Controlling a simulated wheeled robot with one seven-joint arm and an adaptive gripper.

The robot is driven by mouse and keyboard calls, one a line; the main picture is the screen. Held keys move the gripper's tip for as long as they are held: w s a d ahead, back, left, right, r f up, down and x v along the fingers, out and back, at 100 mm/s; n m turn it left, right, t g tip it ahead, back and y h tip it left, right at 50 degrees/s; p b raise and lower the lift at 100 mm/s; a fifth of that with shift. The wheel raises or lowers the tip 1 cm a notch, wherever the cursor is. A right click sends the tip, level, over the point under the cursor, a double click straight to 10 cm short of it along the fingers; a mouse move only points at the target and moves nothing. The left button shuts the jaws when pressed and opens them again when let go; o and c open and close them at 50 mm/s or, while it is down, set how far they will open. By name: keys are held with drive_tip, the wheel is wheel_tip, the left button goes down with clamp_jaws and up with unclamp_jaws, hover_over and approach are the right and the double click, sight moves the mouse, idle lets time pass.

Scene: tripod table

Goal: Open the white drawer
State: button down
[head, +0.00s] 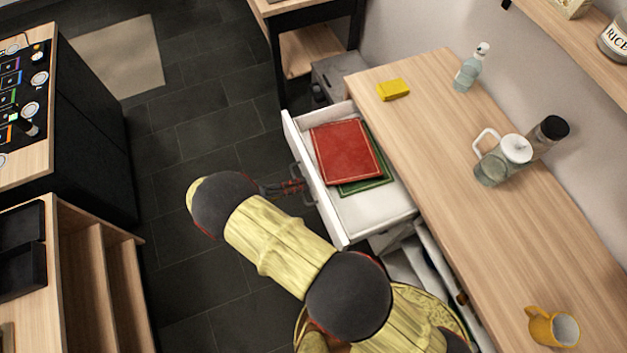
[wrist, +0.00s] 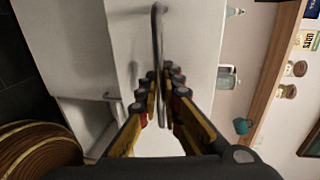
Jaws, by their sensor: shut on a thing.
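The white drawer (head: 352,224) is pulled out from under the wooden counter in the head view. A red book (head: 346,152) and a green book (head: 372,184) lie inside it. My gripper (head: 292,187) is at the outer side of the drawer front, at its dark handle (head: 305,180). In the wrist view, the fingers of my gripper (wrist: 163,105) are closed around the handle bar (wrist: 157,45), with the white drawer front (wrist: 180,50) behind it.
The wooden counter (head: 440,110) holds a yellow sponge (head: 393,90), a soap bottle (head: 470,70), a glass pitcher (head: 492,168) and a yellow mug (head: 552,326). A dark cabinet (head: 88,130) stands on the left. Dark tiled floor (head: 200,110) lies free in between.

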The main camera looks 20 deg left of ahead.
drive_tip(key=shift+s+a+f, duration=0.1)
drive_tip(key=shift+s+a, duration=0.4)
drive_tip(key=shift+s, duration=0.15)
drive_tip(key=c, duration=2)
unclamp_jaws()
drive_tip(key=shift+c, duration=0.2)
